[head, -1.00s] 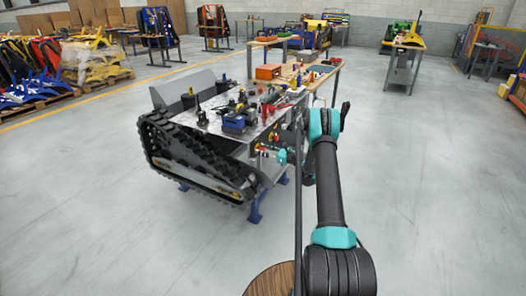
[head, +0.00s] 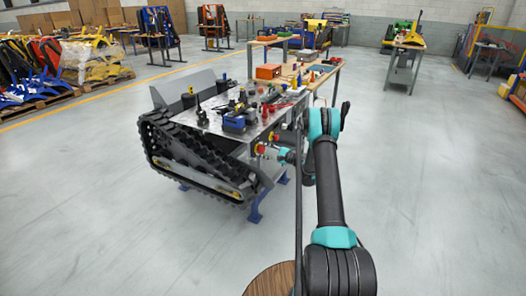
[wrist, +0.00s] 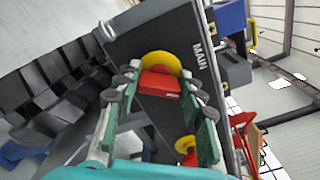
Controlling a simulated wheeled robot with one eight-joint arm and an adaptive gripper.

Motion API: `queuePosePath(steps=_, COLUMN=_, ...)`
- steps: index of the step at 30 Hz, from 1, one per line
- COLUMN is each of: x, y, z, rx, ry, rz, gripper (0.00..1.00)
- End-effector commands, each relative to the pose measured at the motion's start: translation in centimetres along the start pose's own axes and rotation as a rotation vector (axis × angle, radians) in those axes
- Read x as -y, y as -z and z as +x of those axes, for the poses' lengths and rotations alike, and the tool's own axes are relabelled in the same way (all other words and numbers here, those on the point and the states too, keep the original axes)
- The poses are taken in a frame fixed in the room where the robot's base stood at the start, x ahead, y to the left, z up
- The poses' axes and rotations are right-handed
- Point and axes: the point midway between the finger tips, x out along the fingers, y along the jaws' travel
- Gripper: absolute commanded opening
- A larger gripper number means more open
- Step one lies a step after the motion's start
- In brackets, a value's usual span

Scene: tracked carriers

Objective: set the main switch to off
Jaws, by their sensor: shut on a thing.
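The main switch has a red handle (wrist: 160,84) in front of a yellow round plate (wrist: 166,62), on a dark panel (wrist: 150,30) lettered MAIN. My gripper (wrist: 163,88) has its two green and grey fingers on either side of the red handle, shut on it. The fingers cover the handle's sides, and its exact angle is hard to read. In the head view my gripper (head: 288,155) is at the side of the tracked carrier (head: 205,150), close to small red and yellow controls. The switch is too small there to read its setting.
Another red and yellow knob (wrist: 187,150) sits below the switch on the same panel. The carrier's deck holds a blue device (head: 235,122) and other parts. A wooden workbench (head: 318,78) stands behind. The floor to the right is clear.

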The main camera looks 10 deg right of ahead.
Motion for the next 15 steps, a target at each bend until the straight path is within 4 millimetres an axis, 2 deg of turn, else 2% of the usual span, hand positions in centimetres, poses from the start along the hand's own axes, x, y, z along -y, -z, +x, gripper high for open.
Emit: queuePosePath(steps=15, x=-0.29, y=0.05, z=-0.09, rx=0.000, ry=-0.001, rz=-0.445, gripper=0.10)
